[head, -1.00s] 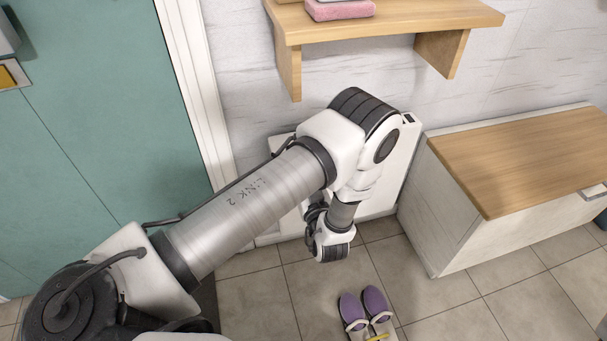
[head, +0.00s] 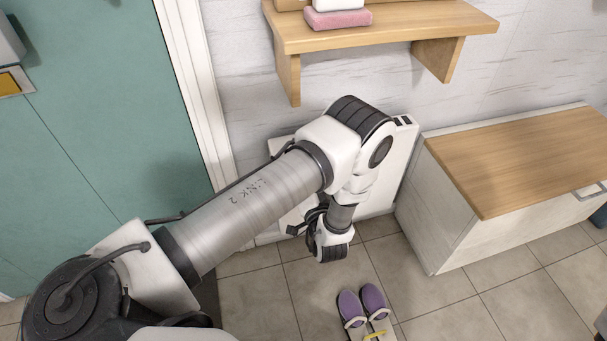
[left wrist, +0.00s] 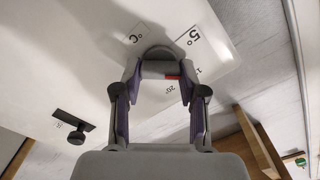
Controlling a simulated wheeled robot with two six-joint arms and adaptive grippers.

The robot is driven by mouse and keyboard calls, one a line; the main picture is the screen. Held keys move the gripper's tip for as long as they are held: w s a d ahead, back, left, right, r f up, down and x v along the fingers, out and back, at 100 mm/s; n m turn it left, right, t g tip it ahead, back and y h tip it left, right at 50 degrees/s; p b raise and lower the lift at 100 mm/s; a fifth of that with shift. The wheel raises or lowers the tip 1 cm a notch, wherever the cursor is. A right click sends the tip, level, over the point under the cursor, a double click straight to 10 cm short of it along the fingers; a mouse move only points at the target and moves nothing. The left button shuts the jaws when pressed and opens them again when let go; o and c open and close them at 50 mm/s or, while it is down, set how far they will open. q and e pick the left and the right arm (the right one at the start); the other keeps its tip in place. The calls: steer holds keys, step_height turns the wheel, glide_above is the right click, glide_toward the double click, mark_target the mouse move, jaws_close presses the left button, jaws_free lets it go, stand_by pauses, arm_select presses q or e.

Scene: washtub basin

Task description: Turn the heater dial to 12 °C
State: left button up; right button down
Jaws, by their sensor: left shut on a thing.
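The white heater (head: 402,150) stands against the wall, largely covered by my left arm in the head view. Its front panel (left wrist: 70,60) fills much of the left wrist view. The grey round heater dial (left wrist: 157,68) has a red mark on it. Printed labels surround it: "°C", "5°", one partly hidden starting with 1, and "20°". The red mark is on the dial's right side, near the partly hidden label. My left gripper (left wrist: 158,76) is shut on the dial, one finger on each side. My right gripper is in neither view.
A smaller black knob (left wrist: 76,137) sits on the same panel. A wooden shelf (head: 385,30) with a pink item (head: 338,19) hangs above. A wood-topped bench (head: 525,160) stands right. Purple slippers (head: 362,306) lie on the tiled floor.

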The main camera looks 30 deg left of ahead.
arm_select(q)
steer(key=shift+m, duration=1.6)
steer(key=o, duration=1.1)
steer(key=shift+o, duration=0.2)
step_height(320, 180, up, 10)
